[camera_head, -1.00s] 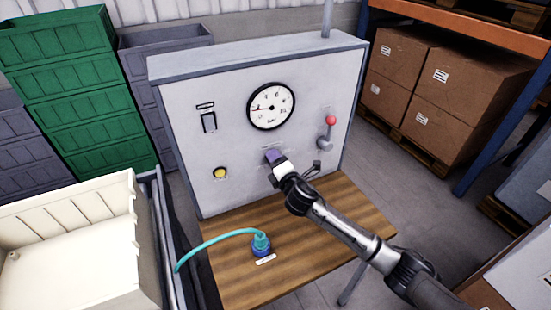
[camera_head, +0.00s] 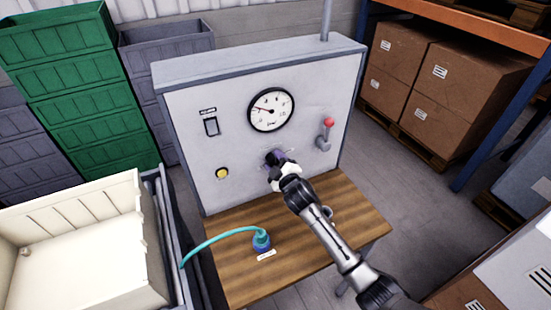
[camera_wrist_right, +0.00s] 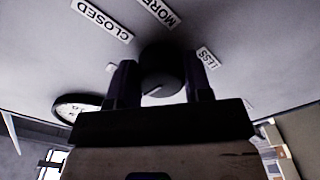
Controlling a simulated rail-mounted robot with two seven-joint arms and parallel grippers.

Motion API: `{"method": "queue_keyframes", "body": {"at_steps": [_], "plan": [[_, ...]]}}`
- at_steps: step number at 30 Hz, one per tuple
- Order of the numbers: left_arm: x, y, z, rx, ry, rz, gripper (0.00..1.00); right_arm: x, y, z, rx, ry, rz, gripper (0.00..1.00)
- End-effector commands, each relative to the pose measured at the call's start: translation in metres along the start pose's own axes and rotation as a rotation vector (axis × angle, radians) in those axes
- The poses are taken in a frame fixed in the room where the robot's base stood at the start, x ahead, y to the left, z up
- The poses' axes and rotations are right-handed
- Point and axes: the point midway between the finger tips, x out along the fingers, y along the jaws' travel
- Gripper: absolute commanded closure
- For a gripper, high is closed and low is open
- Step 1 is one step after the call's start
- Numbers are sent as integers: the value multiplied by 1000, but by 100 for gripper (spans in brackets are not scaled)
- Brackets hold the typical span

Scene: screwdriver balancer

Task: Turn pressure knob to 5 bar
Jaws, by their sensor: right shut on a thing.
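The dark round pressure knob (camera_wrist_right: 163,72) sits on the panel between the two fingers of my right gripper (camera_wrist_right: 161,84) in the right wrist view. The gripper is shut on the knob, and a light mark shows on its face. In the head view my right gripper (camera_head: 275,158) reaches the panel below the gauge and hides the knob. The white round pressure gauge (camera_head: 271,109) has its needle pointing to the upper left; the exact value is too small to read. My left gripper is not in view.
The grey panel (camera_head: 235,130) also bears a switch (camera_head: 211,126), a yellow button (camera_head: 222,173) and a red-tipped lever (camera_head: 327,123). A teal hose with a blue connector (camera_head: 261,241) rests on the wooden table (camera_head: 225,270). A cream crate (camera_head: 85,215) stands at left.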

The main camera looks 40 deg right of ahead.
Motion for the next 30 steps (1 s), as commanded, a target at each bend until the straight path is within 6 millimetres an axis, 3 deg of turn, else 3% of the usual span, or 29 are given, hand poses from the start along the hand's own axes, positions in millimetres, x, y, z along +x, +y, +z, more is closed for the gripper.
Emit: {"method": "queue_keyframes", "body": {"at_steps": [18, 30], "plan": [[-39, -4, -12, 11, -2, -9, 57, 0, 1, -2, 579, -3, -1, 78], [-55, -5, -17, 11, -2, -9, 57, 0, 0, -1, 853, -3, -1, 78]]}}
